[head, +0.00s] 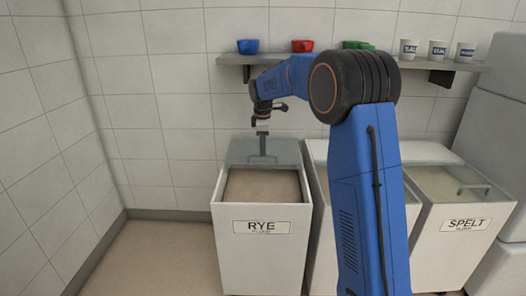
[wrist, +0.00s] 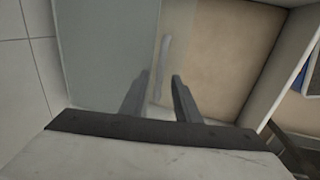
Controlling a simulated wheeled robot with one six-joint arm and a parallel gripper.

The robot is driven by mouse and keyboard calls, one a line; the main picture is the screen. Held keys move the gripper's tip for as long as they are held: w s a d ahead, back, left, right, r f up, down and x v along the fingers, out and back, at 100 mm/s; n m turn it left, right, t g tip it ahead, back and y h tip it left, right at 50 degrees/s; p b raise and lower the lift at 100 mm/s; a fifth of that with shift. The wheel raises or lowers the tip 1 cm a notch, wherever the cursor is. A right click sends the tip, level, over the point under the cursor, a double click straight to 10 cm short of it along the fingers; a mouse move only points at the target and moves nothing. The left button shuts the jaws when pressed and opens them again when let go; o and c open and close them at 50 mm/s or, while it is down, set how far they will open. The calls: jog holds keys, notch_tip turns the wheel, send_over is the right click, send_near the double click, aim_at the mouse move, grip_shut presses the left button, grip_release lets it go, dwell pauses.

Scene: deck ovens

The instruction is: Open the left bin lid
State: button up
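The left bin (head: 262,262) is white, labelled RYE, with brown flour (head: 263,187) uncovered in its front part. Its grey, see-through lid (head: 240,152) is at the back of the opening; I cannot tell whether it lies flat or tilts. In the wrist view the lid (wrist: 105,45) fills the left and the flour (wrist: 215,50) the right, with the pale lid handle (wrist: 162,55) between them. My gripper (head: 262,132) is above the back part of this bin, pointing down. In the wrist view its fingers (wrist: 158,85) are apart, with the handle in line with the gap; contact is unclear.
A middle bin (head: 318,185) stands close on the right, mostly hidden by my arm. The SPELT bin (head: 462,225) has its lid over it. A shelf (head: 232,59) with coloured and white cups runs along the wall above. Floor (head: 165,255) at the left is clear.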

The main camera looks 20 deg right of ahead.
notch_tip(320, 180, up, 15)
jog(key=s, duration=0.2)
jog(key=shift+s+a+f, duration=0.15)
jog(key=shift+s+a, duration=0.25)
jog(key=shift+a, duration=0.05)
jog(key=s+d+m+t, duration=0.15)
jog(key=s+m, duration=0.55)
jog(key=s, duration=2.1)
jog(key=s+f+m, duration=0.3)
jog(key=s+f, duration=0.4)
jog(key=s, duration=0.4)
jog(key=s+f+m+t, duration=0.1)
jog(key=s+f+m, duration=0.3)
jog(key=s+f, duration=0.3)
jog(key=s, duration=0.5)
jog(key=shift+s+f+y, duration=0.15)
jog(key=shift+f+y, duration=0.15)
jog(key=shift+f, duration=0.05)
